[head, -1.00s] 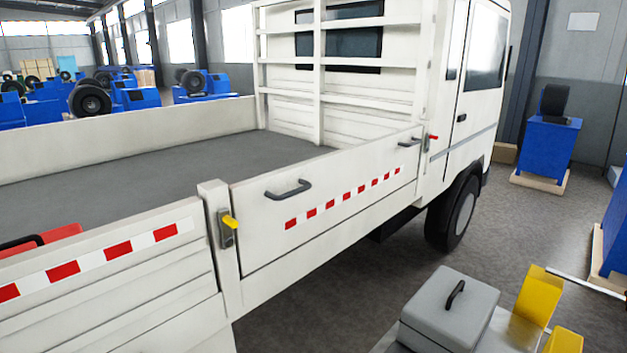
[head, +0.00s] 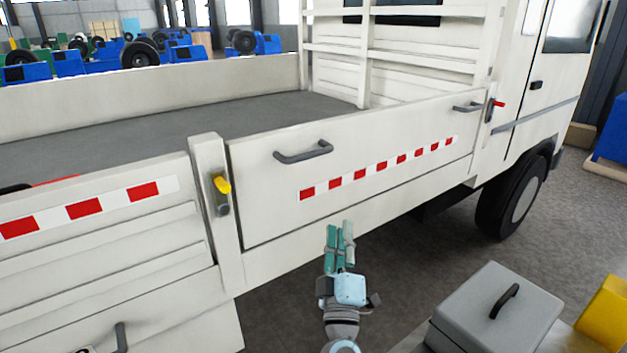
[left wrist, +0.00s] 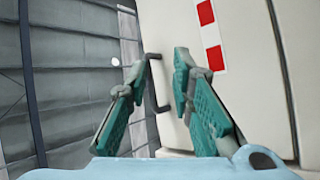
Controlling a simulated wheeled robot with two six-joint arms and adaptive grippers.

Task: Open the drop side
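The white drop side (head: 365,165) of the truck stands upright and shut, with a red-and-white stripe. It has a dark near handle (head: 303,152) and a dark far handle (head: 467,107). A latch with a yellow lever (head: 221,184) sits on the post at its left end. A latch with a red lever (head: 498,103) sits at its right end. My left gripper (head: 339,230) is in front of the panel's lower edge, below the near handle, and touches nothing visible. In the left wrist view its teal fingers are apart and empty, with a dark handle (left wrist: 152,88) beyond them. My right gripper is out of view.
A grey box (head: 497,310) with a handle and a yellow block (head: 606,315) are at the lower right. The truck's front wheel (head: 515,195) is at right. A second striped side panel (head: 95,235) is at left. Floor shows between the truck and box.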

